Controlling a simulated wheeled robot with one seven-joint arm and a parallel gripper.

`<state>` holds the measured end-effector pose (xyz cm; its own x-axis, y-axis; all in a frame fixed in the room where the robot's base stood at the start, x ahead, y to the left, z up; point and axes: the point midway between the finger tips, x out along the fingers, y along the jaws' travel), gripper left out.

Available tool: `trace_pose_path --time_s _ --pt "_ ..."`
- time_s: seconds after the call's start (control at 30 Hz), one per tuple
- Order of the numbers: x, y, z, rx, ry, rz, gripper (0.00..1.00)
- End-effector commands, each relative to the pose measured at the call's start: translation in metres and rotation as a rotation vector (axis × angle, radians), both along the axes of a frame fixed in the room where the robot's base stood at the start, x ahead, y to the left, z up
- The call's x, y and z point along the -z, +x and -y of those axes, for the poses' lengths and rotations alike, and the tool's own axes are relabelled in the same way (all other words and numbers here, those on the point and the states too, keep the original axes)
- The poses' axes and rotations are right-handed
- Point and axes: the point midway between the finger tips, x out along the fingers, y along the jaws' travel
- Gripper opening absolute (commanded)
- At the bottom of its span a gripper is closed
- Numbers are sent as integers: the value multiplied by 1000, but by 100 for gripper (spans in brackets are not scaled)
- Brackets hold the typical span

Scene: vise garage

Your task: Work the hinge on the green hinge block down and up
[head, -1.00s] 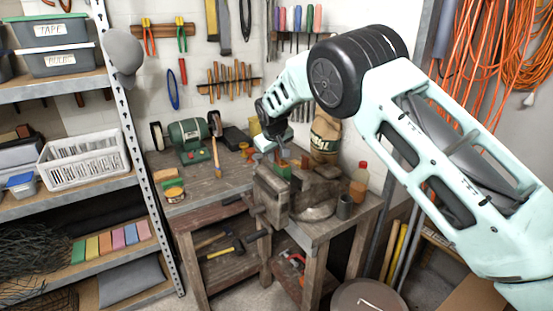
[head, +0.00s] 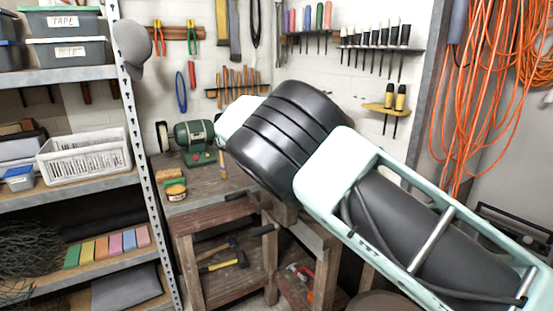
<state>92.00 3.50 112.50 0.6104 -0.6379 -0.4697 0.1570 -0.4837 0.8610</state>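The green hinge block cannot be seen now; my arm covers the part of the workbench (head: 205,190) where the vise and block stood in the earlier head view. My gripper is also hidden behind my arm, so I cannot tell whether it touches the block or how its fingers stand.
A green bench grinder (head: 194,137) stands at the back left of the bench, with a yellow-labelled tin (head: 174,189) in front of it. A metal shelf (head: 95,185) with bins stands on the left. Orange cords (head: 495,80) hang at the right. Tools hang on the back wall.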

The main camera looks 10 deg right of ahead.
Motion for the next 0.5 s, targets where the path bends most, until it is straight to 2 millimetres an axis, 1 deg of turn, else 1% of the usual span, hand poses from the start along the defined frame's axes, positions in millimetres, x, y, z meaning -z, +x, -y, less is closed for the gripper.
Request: trace_pose_path --time_s 0.03,0.5 --pt "3 0 -1 -2 -13 5 0" --pt "1 0 0 0 -44 14 0"
